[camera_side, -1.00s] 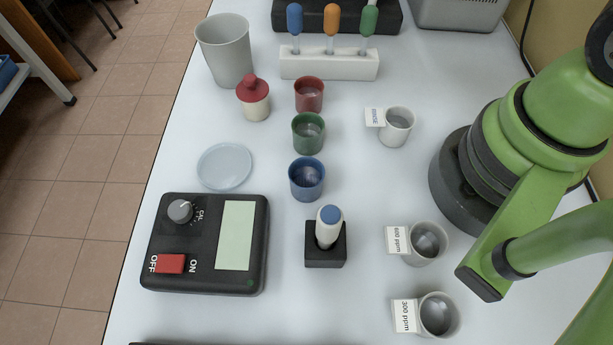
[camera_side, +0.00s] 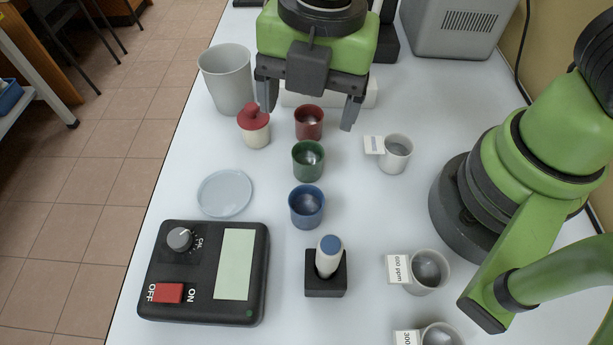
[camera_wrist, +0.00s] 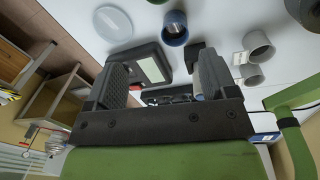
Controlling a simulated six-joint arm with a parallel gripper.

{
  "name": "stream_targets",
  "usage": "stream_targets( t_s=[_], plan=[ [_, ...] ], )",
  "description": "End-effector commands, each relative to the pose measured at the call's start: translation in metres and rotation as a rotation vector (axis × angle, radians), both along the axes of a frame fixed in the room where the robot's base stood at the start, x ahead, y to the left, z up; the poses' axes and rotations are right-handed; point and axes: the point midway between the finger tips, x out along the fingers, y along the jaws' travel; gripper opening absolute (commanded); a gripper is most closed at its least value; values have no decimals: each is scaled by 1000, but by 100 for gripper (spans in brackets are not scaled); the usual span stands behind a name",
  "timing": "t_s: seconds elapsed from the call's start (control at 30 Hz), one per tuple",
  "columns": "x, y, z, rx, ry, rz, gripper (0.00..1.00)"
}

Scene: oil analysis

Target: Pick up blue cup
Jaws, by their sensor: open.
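The blue cup (camera_side: 307,207) stands upright on the white table, in front of the green cup (camera_side: 308,160) and the red cup (camera_side: 309,122). It holds something greyish. My gripper (camera_side: 309,118) is open and empty at the back of the table, its two fingers spread to either side of the red cup in the side view. Its exact height cannot be told. In the wrist view the blue cup (camera_wrist: 175,28) shows near the top, beyond the two open fingers of my gripper (camera_wrist: 162,80).
A black meter (camera_side: 203,272) and a clear round dish (camera_side: 225,193) lie left of the blue cup. A pen-like probe stands in a black holder (camera_side: 326,272) in front. Labelled grey cups (camera_side: 429,271) stand to the right. A red-capped bottle (camera_side: 254,125) and grey beaker (camera_side: 227,80) stand back left.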

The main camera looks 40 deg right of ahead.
Motion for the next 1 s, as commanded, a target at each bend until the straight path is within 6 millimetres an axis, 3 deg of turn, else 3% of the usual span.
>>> stream_targets(
  t_s=[0.03,0.1,0.3,1.0],
  plan=[
    [-5,10,-18,-35,22,152,78],
    [-11,20,-36,-68,39,329,78],
    [-20,31,-64,-107,65,581,78],
    [-22,28,-148,-109,68,592,78]
  ],
)
